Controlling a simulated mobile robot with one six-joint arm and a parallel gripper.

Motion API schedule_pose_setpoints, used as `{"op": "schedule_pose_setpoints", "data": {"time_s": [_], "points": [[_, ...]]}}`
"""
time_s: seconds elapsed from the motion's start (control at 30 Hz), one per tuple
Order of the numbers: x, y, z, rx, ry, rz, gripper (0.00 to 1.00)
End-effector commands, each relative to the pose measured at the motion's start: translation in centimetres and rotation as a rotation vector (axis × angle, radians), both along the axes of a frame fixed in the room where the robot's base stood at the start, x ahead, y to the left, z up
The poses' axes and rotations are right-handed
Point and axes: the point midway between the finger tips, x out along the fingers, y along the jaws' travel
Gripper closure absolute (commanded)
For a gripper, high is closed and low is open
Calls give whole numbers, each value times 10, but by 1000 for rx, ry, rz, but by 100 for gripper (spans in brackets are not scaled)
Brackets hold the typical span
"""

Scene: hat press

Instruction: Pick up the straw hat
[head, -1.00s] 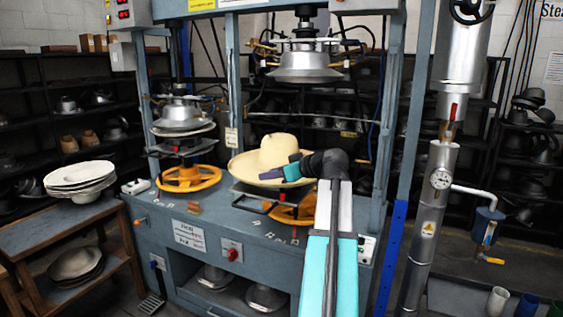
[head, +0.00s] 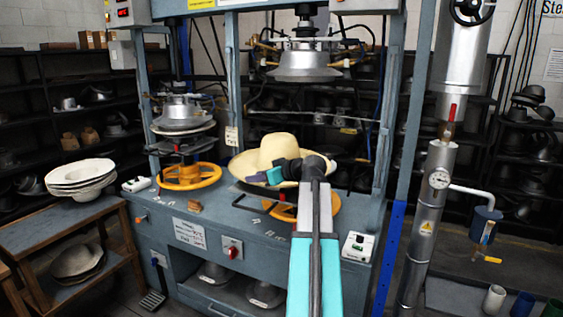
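The cream straw hat (head: 279,149) sits crown up on the round plate of the press in the middle of the head view. Its wide brim shows on the left and right of the crown. My gripper (head: 263,179) is at the front of the brim and covers part of it. The small teal and purple gripper parts overlap the brim edge. I cannot tell whether the fingers touch the brim or are shut on it. My arm hides the brim's front right part.
A metal press head (head: 306,66) hangs above the hat. An orange handwheel (head: 189,176) stands to the left. Blue posts of the press frame flank the hat. A white control box (head: 358,246) stands on the bench at right. White stacked hats (head: 81,176) sit on a side table.

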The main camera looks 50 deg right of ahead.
Motion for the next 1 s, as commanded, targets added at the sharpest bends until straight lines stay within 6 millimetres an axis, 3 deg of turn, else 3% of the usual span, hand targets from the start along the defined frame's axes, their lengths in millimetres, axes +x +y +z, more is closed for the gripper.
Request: {"op": "schedule_pose_setpoints", "data": {"time_s": [0.53,1.0], "points": [[43,0,-14,0,1,1,69],[47,0,-19,0,0,0,69]]}}
